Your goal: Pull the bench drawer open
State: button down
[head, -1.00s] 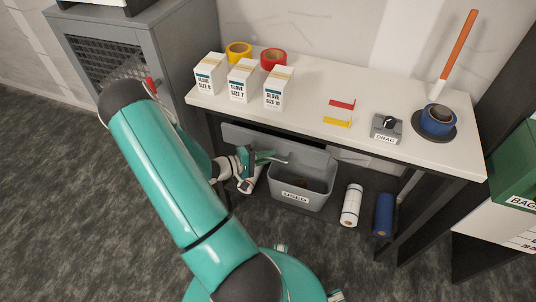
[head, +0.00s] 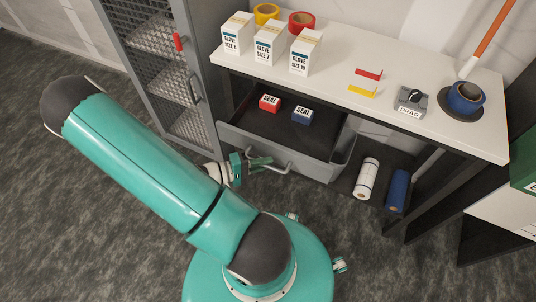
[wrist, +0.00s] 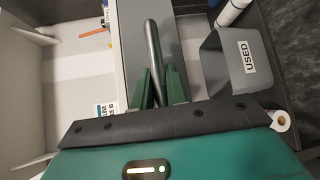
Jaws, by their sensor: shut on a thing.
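The bench drawer stands open in the head view. Its grey front (head: 316,165) is out from under the white bench top, and its dark inside shows. The bent grey bar handle (head: 283,170) is on that front. My gripper (head: 268,162) is at the left part of the handle. In the wrist view the handle (wrist: 154,48) runs between the two green fingers of my gripper (wrist: 161,78), which is shut on it. The fingers partly hide the grip.
A red box (head: 269,103) and a blue box (head: 302,115), both marked SEAL, lie in the drawer. The USED bin (wrist: 236,65) is beside the drawer front in the wrist view. A grey mesh cabinet (head: 205,50) is at the left.

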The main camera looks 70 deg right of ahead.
jog(key=shift+w+a, duration=0.1)
jog(key=shift+a, duration=0.15)
jog(key=c, duration=1.4)
grip_release()
jog(key=v, duration=1.3)
jog(key=shift+w+a, duration=0.2)
jog(key=shift+w, duration=0.1)
jog(key=shift+r, duration=0.1)
